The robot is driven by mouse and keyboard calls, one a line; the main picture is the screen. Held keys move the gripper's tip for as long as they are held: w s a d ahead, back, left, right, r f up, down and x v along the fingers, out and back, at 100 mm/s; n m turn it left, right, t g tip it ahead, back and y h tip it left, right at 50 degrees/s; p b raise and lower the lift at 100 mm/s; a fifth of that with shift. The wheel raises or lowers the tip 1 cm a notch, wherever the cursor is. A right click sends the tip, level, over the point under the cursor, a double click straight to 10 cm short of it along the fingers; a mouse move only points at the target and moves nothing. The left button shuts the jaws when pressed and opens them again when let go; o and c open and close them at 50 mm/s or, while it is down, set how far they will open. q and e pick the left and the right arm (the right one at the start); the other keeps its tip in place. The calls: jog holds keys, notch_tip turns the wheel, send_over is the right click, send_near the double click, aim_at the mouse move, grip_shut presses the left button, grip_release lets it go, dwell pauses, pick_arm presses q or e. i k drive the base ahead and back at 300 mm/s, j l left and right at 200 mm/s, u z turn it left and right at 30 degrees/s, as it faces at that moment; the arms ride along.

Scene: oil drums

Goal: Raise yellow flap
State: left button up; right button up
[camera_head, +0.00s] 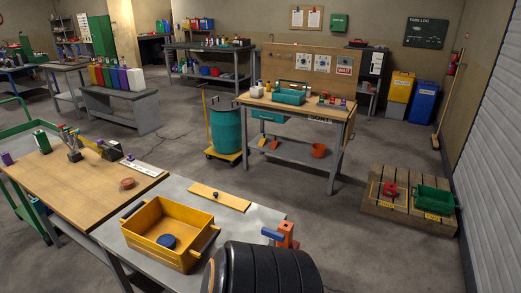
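A flat yellow board (219,197) with a small dark knob near its middle lies on the grey metal tabletop (262,213); it looks like the yellow flap. It appears level with the surface, and I cannot make out a hinge. In front of it, to the left, stands an open yellow box (150,249) with a blue round item (168,242) inside. Neither of my grippers is in view.
A black ribbed round object (288,270) and a red-orange fixture with a blue handle (285,236) stand at the front right of the tabletop. A wooden tabletop (75,190) adjoins on the left. A teal drum (226,130) stands behind.

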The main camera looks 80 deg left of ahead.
aim_at(226, 200)
jog(key=i+u, duration=0.5)
jog(key=i+l+u, duration=0.2)
jog(key=i+u, duration=0.3)
jog(key=i+j+u, duration=0.15)
jog(key=u, duration=0.3)
jog(key=i+u, duration=0.45)
jog(key=i+l+u, duration=0.1)
jog(key=u, duration=0.35)
jog(key=i+l+u, duration=0.2)
jog(key=i+u, duration=0.25)
jog(key=i+l+u, duration=0.15)
jog(key=u, duration=0.3)
